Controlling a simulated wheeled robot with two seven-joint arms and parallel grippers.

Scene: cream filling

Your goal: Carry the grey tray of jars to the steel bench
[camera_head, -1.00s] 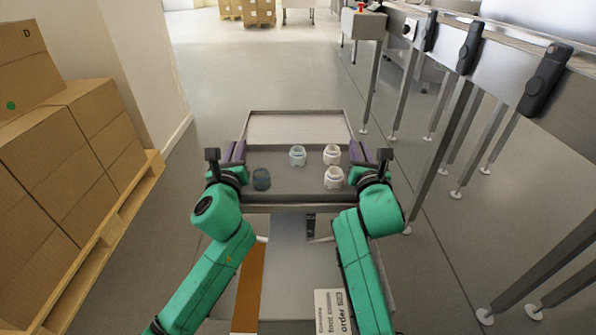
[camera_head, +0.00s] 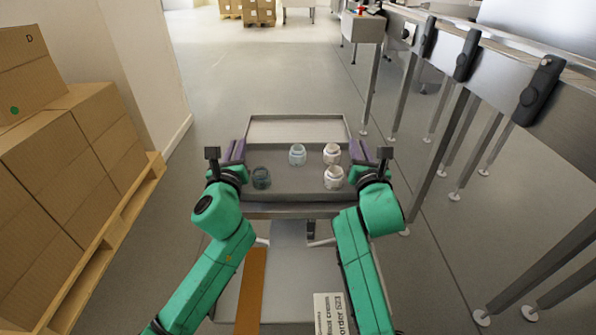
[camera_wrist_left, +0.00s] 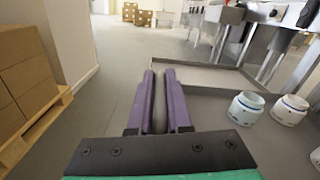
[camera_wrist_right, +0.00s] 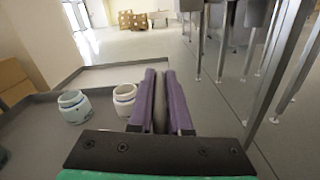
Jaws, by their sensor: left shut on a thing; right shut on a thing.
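The grey tray (camera_head: 293,185) is held level in front of me in the head view, with several jars upright in it. A dark green-grey jar (camera_head: 261,178) stands near its left side. A pale blue jar (camera_head: 297,154) and a white jar (camera_head: 331,153) stand further back, and another white jar (camera_head: 333,177) stands near the right side. My left gripper (camera_head: 237,151) is shut on the tray's left rim, and my right gripper (camera_head: 358,151) is shut on its right rim. The rim between the fingers is mostly hidden in both wrist views.
A long steel machine on legs (camera_head: 500,85) runs along the right. Stacked cardboard boxes (camera_head: 75,155) on a wooden pallet (camera_head: 100,250) stand close on the left. Open floor (camera_head: 260,70) lies ahead, with more boxes (camera_head: 245,10) far back. An order card (camera_head: 333,312) shows below.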

